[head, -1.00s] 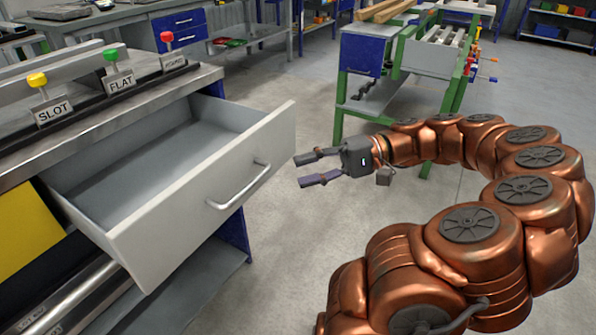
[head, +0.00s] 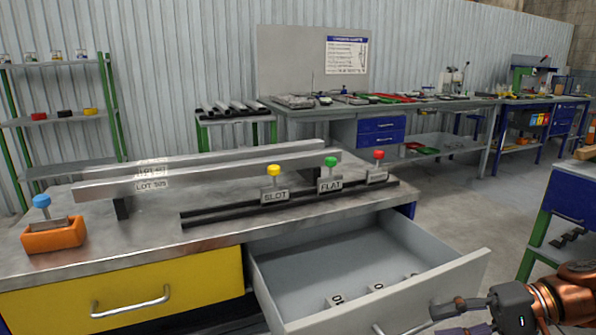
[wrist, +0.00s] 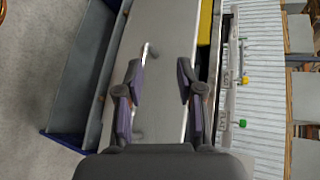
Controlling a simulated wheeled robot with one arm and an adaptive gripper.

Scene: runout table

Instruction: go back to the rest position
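My gripper (head: 462,318) is at the bottom right of the head view, in front of the pulled-out grey drawer (head: 330,262). In the wrist view my gripper (wrist: 160,85) has its two fingers apart with nothing between them. Behind the fingers lies the drawer front (wrist: 165,30) with its bar handle (wrist: 149,50). I cannot tell the exact distance between fingers and drawer. In the head view the gripper's lower part is cut off by the frame edge.
The runout table (head: 150,232) carries a rail, yellow, green and red knobs with SLOT and FLAT labels, and an orange block (head: 53,236) with a blue knob. A closed yellow drawer (head: 125,290) is beside the open one. Bare floor (head: 480,210) lies to the right.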

